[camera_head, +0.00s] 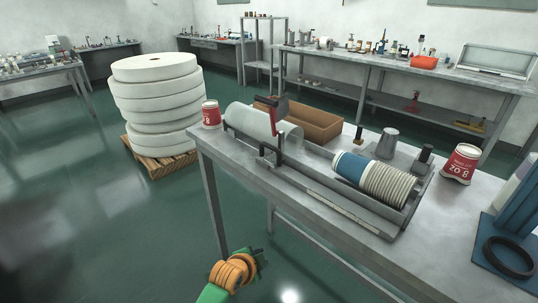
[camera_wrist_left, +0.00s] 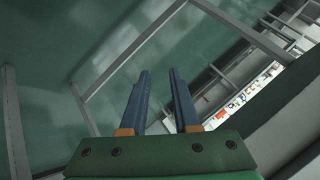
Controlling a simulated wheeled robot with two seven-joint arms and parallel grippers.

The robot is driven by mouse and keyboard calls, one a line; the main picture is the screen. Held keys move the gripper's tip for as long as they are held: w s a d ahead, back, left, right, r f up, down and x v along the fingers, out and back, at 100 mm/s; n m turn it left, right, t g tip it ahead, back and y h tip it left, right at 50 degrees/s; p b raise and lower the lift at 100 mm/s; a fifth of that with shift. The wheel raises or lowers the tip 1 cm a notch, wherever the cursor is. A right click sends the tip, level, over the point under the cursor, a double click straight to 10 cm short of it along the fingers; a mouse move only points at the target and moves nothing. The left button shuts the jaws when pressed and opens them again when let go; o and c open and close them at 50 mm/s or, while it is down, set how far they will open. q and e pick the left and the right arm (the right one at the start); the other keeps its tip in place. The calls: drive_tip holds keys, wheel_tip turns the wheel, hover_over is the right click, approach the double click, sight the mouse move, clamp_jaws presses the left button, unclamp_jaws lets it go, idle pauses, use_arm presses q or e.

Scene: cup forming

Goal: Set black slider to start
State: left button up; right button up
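A metal fixture with long rails (camera_head: 330,205) lies along the table. A black upright piece (camera_head: 277,147) stands on the rail beside the cylinder. A black handle (camera_head: 425,154) stands behind the cup stack. I cannot tell for sure which is the black slider. My left arm (camera_head: 235,271) is low in front of the table, apart from the fixture. My left gripper (camera_wrist_left: 158,72) is open and empty in the wrist view. My right gripper is not visible.
The table (camera_head: 228,157) also holds a brown box (camera_head: 318,122), a grey metal cup (camera_head: 387,143) and red-white cups (camera_head: 461,163) (camera_head: 211,114). A blue stand with a black ring (camera_head: 510,257) is at the right. White rolls (camera_head: 155,95) stand on a pallet at left. The floor in front is clear.

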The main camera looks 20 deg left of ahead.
use_arm(q)
drive_tip(key=w+a+r+m+t, duration=0.1)
drive_tip(key=w+r+m+t, duration=0.2)
drive_tip(key=r, duration=1.3)
drive_tip(key=m+t, duration=0.3)
drive_tip(key=m, duration=0.1)
approach(269, 147)
wheel_tip(269, 147, down, 3)
drive_tip(key=w, duration=0.3)
drive_tip(key=shift+w+a+r+m+t+y, duration=0.15)
drive_tip(key=shift+w+r+m+t+y, duration=0.25)
drive_tip(key=shift+w+r, duration=0.35)
drive_tip(key=w, duration=0.2)
drive_tip(key=w+f, duration=0.1)
drive_tip(key=w, duration=0.1)
drive_tip(key=shift+w, duration=0.35)
drive_tip(key=shift+w+f, duration=0.2)
drive_tip(key=shift+w, duration=0.4)
clamp_jaws()
